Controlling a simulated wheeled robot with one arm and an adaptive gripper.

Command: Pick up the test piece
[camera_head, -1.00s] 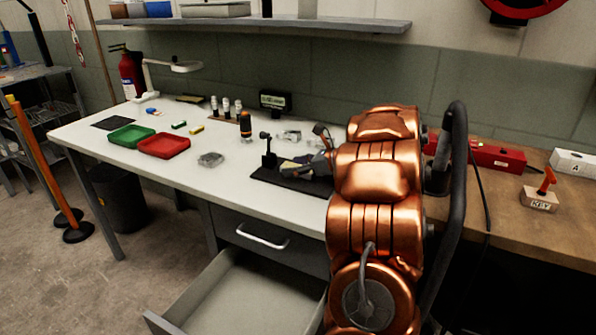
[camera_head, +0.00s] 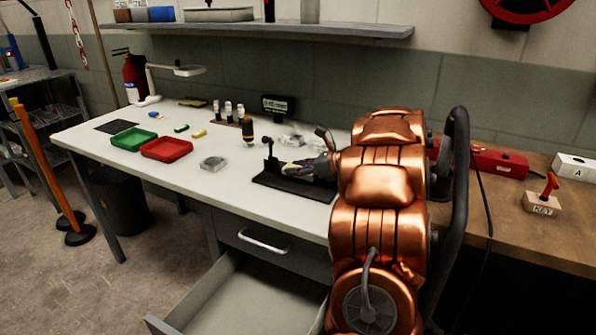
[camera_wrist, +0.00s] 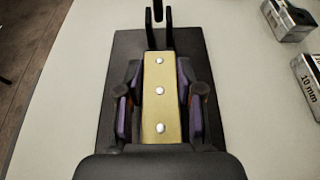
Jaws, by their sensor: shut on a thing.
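The test piece (camera_wrist: 160,98) is a brass-coloured strip with three round silver rivet heads in a row. It lies lengthwise over a black base plate (camera_wrist: 122,65), with a dark fork-like fixture at its far end. My gripper (camera_wrist: 161,95) has its purple-padded fingers closed on the strip's two long sides. In the head view my gripper (camera_head: 310,167) is low over the black base plate (camera_head: 292,187) on the white bench, and it mostly hides the strip. I cannot tell whether the strip still touches its support.
A block marked 10 mm (camera_wrist: 309,80) and another metal block (camera_wrist: 287,19) lie right of the plate. An open drawer (camera_head: 245,300) juts out below.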

